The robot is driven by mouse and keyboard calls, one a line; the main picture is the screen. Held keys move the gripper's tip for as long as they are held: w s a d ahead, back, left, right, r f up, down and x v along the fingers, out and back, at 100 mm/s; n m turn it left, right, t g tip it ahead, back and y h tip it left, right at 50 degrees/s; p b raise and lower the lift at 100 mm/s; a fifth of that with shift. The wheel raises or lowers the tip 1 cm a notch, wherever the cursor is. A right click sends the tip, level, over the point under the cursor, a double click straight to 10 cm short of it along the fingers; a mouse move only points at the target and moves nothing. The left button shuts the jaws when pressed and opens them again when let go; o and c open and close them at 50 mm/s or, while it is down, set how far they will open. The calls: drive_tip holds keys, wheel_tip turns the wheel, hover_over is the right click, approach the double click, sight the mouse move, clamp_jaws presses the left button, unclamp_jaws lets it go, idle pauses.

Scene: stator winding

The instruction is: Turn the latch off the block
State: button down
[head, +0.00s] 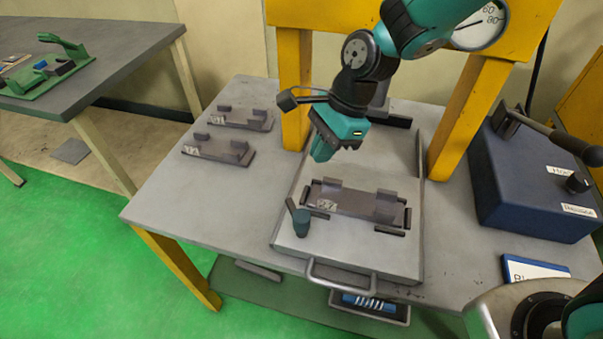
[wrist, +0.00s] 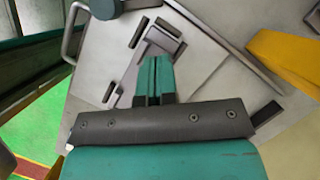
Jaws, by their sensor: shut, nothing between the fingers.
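A grey block (head: 350,202) with raised lugs sits between dark rails on the metal plate (head: 290,238). In the wrist view the block (wrist: 168,42) is partly hidden behind my fingers. The latch (head: 301,222) is a teal knob with a dark lever, at the block's front left corner. The lever appears to point up and left, beside the block rather than across it. The latch knob also shows at the top of the wrist view (wrist: 104,8). My gripper (head: 322,152) is shut and empty, above the plate behind the block.
Two similar grey blocks (head: 218,149) (head: 242,118) lie on the table's left side. Yellow press posts (head: 462,115) stand on both sides behind the plate. A blue box (head: 525,185) with a lever is at right. A handle (head: 345,278) juts from the plate's front.

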sight(287, 200)
drive_tip(key=shift+m, duration=0.4)
drive_tip(key=p+x, duration=0.1)
drive_tip(key=x, duration=0.9)
drive_tip(key=shift+w+a+f, duration=0.15)
drive_tip(key=shift+f, duration=0.2)
drive_tip(key=shift+a+n+g, duration=0.3)
drive_tip(key=shift+a+n, duration=0.05)
drive_tip(key=shift+n, duration=0.15)
drive_tip(key=shift+a+n+g+h+p, duration=0.3)
drive_tip(key=shift+a+n+p, duration=0.15)
drive_tip(key=shift+a+n, duration=0.4)
drive_tip(key=a+n, duration=0.1)
drive_tip(key=n, duration=0.1)
drive_tip(key=s+a+n+g, duration=0.1)
drive_tip(key=n, duration=0.1)
drive_tip(key=shift+h+p, duration=0.3)
drive_tip(key=shift+h, duration=0.1)
drive_tip(key=n, duration=0.1)
drive_tip(key=s+a+n+h, duration=0.1)
drive_tip(key=shift+a+n+g, duration=0.25)
drive_tip(key=shift+n+g, duration=0.05)
drive_tip(key=shift+n, duration=0.05)
drive_tip(key=shift+s+a, duration=0.25)
drive_tip(key=shift+s, duration=0.1)
drive_tip(key=shift+p, duration=0.3)
